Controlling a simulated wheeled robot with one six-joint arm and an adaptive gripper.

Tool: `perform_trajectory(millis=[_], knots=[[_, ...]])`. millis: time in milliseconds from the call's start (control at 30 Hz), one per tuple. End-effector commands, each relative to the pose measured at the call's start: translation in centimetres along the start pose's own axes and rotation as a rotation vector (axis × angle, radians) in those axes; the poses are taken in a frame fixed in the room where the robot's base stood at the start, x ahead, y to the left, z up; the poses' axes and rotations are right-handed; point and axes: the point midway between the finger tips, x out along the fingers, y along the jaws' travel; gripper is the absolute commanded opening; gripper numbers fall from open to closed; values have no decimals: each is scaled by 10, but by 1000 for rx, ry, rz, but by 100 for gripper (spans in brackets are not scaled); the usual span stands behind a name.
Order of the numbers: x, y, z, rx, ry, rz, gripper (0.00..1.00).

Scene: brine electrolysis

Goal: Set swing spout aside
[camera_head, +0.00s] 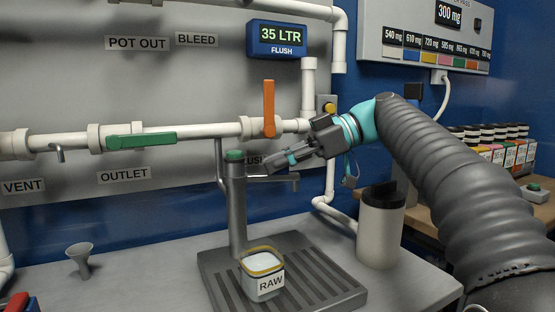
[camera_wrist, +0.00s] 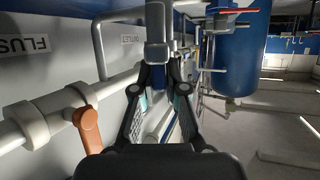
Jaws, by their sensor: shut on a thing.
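The swing spout is a grey metal post (camera_head: 237,210) with a green cap, and a short arm (camera_head: 284,178) reaching right from near its top. My gripper (camera_head: 272,166) comes in from the right and is shut on the spout's arm. In the wrist view the fingers (camera_wrist: 160,66) close at a grey metal cylinder (camera_wrist: 156,25), part of the spout. The exact contact is partly hidden by the fingers. The spout's arm points right, above the slotted drain tray (camera_head: 330,290).
A square container marked RAW (camera_head: 262,282) stands on the tray near the post's foot. A beige canister with a dark top (camera_head: 381,235) stands right of the tray. Wall pipes carry an orange handle (camera_head: 269,108) and a green handle (camera_head: 141,140). A small funnel (camera_head: 80,259) stands at left.

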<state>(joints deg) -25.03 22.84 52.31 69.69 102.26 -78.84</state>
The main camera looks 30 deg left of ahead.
Motion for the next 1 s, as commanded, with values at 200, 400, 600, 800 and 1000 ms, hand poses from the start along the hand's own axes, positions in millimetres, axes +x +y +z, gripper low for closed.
perform_trajectory(millis=[200, 400, 600, 800, 1000], knots=[[0, 0, 1, 0, -1, 0, 0], [-1, 0, 1, 1, -1, 1, 38], [-1, 0, 1, 1, -1, 2, 38], [-12, 1, 1, 1, -1, 3, 38], [-44, 2, 2, 1, 0, 4, 38]])
